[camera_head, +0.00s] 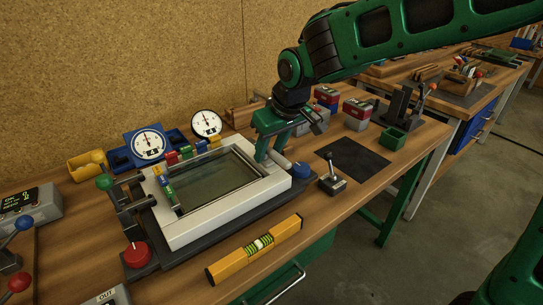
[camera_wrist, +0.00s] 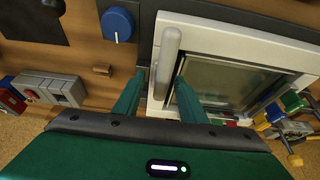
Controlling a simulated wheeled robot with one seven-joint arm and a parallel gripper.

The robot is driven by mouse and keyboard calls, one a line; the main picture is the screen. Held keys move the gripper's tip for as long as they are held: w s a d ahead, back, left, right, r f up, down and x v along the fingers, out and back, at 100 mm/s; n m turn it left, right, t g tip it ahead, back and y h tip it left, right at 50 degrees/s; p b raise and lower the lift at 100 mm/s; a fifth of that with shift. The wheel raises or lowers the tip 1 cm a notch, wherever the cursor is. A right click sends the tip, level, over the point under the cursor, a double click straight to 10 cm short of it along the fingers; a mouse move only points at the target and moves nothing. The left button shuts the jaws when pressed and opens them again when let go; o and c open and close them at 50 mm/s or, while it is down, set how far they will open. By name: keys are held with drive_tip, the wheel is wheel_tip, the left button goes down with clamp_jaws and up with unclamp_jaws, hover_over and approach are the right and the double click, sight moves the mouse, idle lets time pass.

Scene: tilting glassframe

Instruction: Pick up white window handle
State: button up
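The white window handle (camera_wrist: 169,52) is a rounded bar at the left side of the white window frame (camera_wrist: 240,35) in the wrist view. My gripper (camera_wrist: 160,78) is open, with one green finger on each side of the handle's near end. Gaps show between the fingers and the handle; contact is not visible.
A blue knob (camera_head: 300,170) stands close by my gripper. A yellow spirit level (camera_head: 255,249) lies in front of the frame. Two gauges (camera_head: 149,143) and colored blocks stand behind it. A small joystick (camera_head: 333,180) and dark mat (camera_head: 352,160) are to the right.

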clamp_jaws()
drive_tip(key=shift+r, duration=0.15)
drive_tip(key=shift+r, duration=0.2)
wheel_tip(320, 180, up, 3)
drive_tip(key=shift+r, duration=0.1)
drive_tip(key=s+a+r, duration=0.7)
drive_tip(key=a+r, duration=0.2)
drive_tip(key=r, duration=0.2)
drive_tip(key=shift+a+r, duration=0.2)
drive_tip(key=shift+r, duration=0.1)
idle(0.6)
